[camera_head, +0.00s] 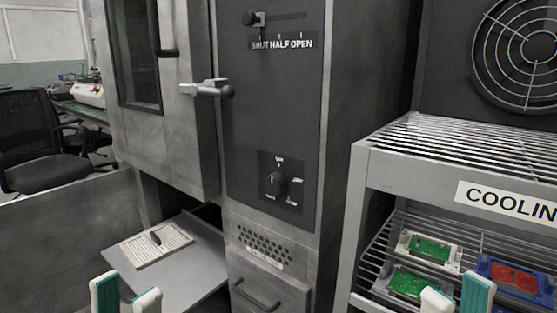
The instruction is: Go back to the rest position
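My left gripper (125,296) shows at the bottom left edge. Its two white and teal fingers stand apart with nothing seen between them. My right gripper (457,296) shows at the bottom right edge, in front of the cooling rack. Its two fingers are also apart, with no object held between them that I can see. Only the finger ends of both grippers are in view; the rest is cut off by the frame.
A grey oven cabinet (275,110) stands ahead, its door (180,130) at left. The cooling rack (375,165) at right holds green boards (430,248) and a red board (515,277). A chair (45,170) stands far left.

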